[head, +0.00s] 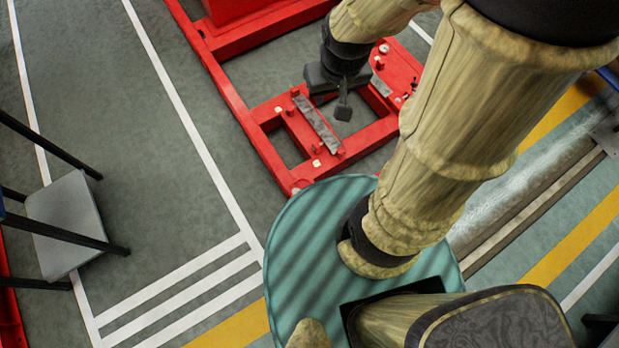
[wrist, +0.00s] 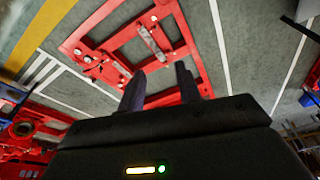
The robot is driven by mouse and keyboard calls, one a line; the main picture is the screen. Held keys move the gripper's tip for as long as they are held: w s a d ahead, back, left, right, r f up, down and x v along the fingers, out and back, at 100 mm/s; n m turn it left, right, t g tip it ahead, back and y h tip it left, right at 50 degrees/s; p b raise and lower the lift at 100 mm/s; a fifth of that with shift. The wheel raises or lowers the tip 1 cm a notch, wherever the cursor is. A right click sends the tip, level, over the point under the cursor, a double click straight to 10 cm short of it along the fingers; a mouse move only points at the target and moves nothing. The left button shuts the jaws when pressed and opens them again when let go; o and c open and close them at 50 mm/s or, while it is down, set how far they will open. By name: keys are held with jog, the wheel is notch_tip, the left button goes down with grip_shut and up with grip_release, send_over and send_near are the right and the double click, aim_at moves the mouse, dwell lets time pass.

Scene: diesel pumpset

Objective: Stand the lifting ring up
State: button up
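My gripper (head: 343,103) hangs over the red frame (head: 262,112), near the grey plate across it. In the wrist view the two dark fingers of my gripper (wrist: 161,88) stand apart, with nothing seen between them. The red frame (wrist: 118,30) lies beyond the fingers in that view. I cannot make out a lifting ring for certain in either view. Several small fittings sit on the frame, too small to identify, and my arm and gripper hide part of it.
A dark-legged stool or stand (head: 65,215) is at the left. A grey beam or rail (head: 530,190) lies at the right. The green floor (head: 150,150) between stool and frame is clear.

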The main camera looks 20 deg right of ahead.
jog(key=n+g+b, duration=0.3)
jog(key=n+b, duration=0.3)
jog(key=b, duration=4.1)
send_over(310, 181)
notch_tip(310, 181, down, 68)
jog(key=shift+w, duration=0.15)
notch_tip(310, 181, down, 17)
jog(key=b, duration=0.9)
jog(key=shift+f, duration=0.2)
grip_shut()
